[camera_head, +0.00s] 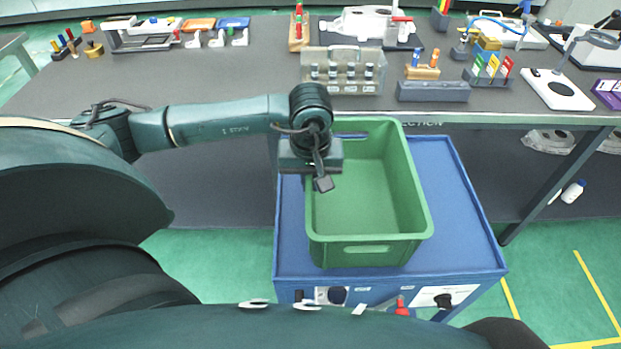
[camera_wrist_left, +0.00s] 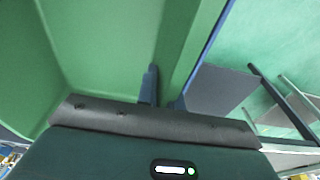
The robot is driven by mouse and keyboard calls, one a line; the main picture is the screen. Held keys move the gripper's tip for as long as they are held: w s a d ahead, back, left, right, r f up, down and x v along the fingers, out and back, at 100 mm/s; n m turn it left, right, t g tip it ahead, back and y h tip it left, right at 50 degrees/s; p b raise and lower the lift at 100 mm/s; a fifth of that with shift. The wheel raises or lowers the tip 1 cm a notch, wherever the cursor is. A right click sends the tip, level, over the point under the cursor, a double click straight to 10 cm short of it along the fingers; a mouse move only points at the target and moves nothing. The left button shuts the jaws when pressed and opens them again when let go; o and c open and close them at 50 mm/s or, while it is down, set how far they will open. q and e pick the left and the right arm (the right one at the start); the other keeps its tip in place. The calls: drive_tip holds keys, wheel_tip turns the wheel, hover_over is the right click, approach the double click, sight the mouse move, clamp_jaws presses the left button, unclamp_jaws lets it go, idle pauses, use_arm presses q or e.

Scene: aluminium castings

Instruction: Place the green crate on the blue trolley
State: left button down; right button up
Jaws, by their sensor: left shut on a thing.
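The green crate (camera_head: 372,251) is empty and upright over the top of the blue trolley (camera_head: 460,215), left of its middle. Its front wall is close to the trolley's front edge. I cannot tell whether its base touches the top. My left gripper (camera_head: 318,178) is at the crate's left wall, pointing down. In the left wrist view, the fingers (camera_wrist_left: 165,88) are shut on the wall of the green crate (camera_wrist_left: 100,50), one on each side. My right gripper is not in view.
A long grey workbench (camera_head: 230,80) with castings, gauges and small holders stands behind the trolley, its front edge close to the crate's far side. A bench leg (camera_head: 545,190) stands right of the trolley. The trolley's right side is bare.

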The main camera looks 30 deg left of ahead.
use_arm(q)
drive_tip(key=c, duration=1.5)
unclamp_jaws()
drive_tip(key=shift+c, duration=0.2)
drive_tip(key=r, duration=0.7)
drive_tip(key=s+r, duration=0.1)
drive_tip(key=r, duration=0.3)
drive_tip(key=shift+d+r+b, duration=0.1)
drive_tip(key=shift+d+b, duration=0.25)
drive_tip(key=shift+d, duration=0.05)
drive_tip(key=shift+s+r, duration=0.1)
drive_tip(key=shift+r, duration=0.35)
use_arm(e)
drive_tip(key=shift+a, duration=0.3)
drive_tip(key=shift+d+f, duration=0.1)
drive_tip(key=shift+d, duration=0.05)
